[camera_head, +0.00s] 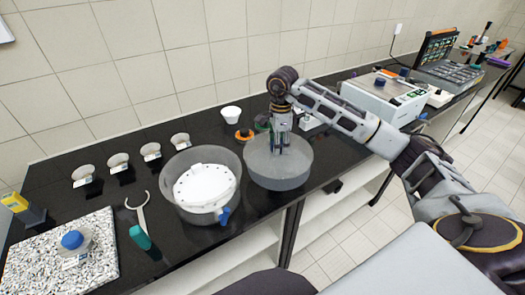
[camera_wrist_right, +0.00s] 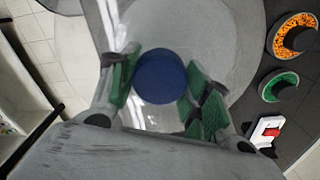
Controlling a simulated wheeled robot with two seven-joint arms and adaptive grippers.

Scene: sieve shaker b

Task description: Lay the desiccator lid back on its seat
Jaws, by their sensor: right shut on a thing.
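The desiccator base (camera_head: 168,178) is a grey translucent bowl with a white perforated plate (camera_head: 205,186) inside and a blue tap (camera_head: 225,215) at its front right. The desiccator lid (camera_head: 292,172) is grey and translucent, just right of the base and not over it. It also shows in the right wrist view (camera_wrist_right: 215,25). My right gripper (camera_head: 279,147) reaches down to the lid from above. In the wrist view its green-padded fingers are shut on the lid's blue knob (camera_wrist_right: 160,77). Whether the lid touches the counter is unclear. My left gripper is out of view.
Orange (camera_wrist_right: 291,36) and green (camera_wrist_right: 279,86) round dishes lie beside the lid. A white cup (camera_head: 231,114) stands behind. Several small dishes line the wall. A speckled slab (camera_head: 40,262) with a blue-knobbed item and a green-handled tool (camera_head: 140,236) lie left. The counter's front edge is close.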

